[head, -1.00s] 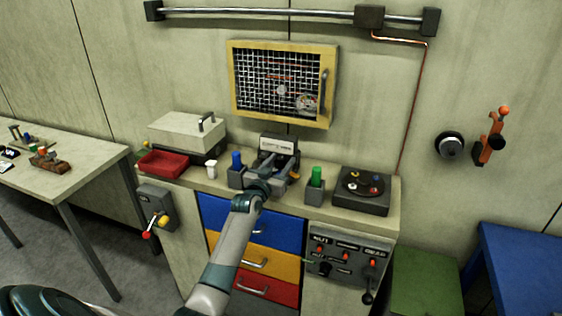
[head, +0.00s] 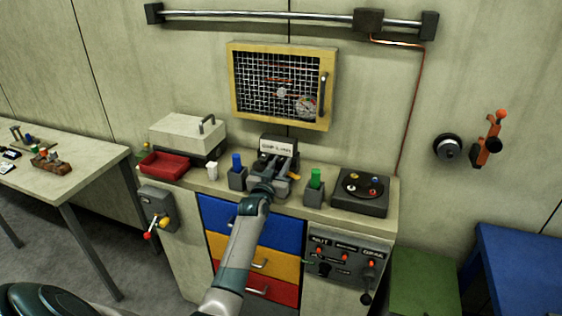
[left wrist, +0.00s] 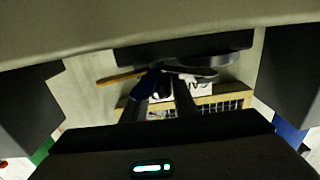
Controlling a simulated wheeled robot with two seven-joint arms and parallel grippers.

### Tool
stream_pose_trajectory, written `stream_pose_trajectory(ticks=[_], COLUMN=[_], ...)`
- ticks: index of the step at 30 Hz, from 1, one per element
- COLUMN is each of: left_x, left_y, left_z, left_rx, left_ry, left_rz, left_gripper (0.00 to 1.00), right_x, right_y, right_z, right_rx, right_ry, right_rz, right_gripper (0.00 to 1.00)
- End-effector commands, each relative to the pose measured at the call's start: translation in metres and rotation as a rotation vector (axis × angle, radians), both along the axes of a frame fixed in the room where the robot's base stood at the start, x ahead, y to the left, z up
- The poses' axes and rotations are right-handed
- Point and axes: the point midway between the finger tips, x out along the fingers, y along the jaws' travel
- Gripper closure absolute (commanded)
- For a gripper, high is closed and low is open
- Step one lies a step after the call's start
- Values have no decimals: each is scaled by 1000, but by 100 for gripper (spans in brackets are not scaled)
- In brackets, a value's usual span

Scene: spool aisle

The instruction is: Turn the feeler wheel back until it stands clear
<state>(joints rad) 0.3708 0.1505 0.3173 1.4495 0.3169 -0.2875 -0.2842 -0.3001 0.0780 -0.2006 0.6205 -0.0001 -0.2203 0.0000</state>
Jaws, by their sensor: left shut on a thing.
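A small dark grey device with a white label (head: 277,147) stands at the back middle of the bench. My left gripper (head: 280,172) is at its front, with its fingers closed on a part there that I take to be the feeler wheel. The wheel is mostly hidden by the gripper in the head view. In the left wrist view my fingers (left wrist: 165,95) reach toward a dark rounded part (left wrist: 205,68), and their exact contact is too dark to tell. An orange lever (head: 293,177) sticks out on the device's right. My right gripper is not in view.
A blue peg in a block (head: 237,162) stands close left of the device, a green peg in a block (head: 315,178) close right. A dark box with coloured knobs (head: 361,190) is further right. A yellow-framed mesh cabinet (head: 234,82) hangs above.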

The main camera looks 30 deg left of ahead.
Motion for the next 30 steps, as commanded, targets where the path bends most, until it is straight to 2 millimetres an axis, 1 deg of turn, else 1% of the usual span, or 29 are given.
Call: stream_pose_trajectory(ticks=[1, 9, 15, 24, 25, 26, 27, 30], left_x=[1, 1, 0, 0, 0, 0, 0, 0], left_y=[-1, 1, 0, 0, 0, 0, 0, -1], left_z=[7, 7, 5, 4, 4, 4, 4, 3], left_rx=[-6, -5, 1, 3, 3, 3, 3, 1], left_ry=[-5, -10, -4, -3, -3, -3, -3, -2], left_rz=[22, 139, 185, 188, 188, 188, 188, 187], left_gripper=[100, 100, 100, 100, 72, 64, 55, 55], right_x=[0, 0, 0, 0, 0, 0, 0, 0], right_y=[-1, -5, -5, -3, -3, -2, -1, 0], right_z=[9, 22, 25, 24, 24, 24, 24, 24], right_rx=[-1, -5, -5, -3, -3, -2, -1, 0], right_ry=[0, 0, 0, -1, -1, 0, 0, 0], right_rz=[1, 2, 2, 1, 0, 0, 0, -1], right_gripper=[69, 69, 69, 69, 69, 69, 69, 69])
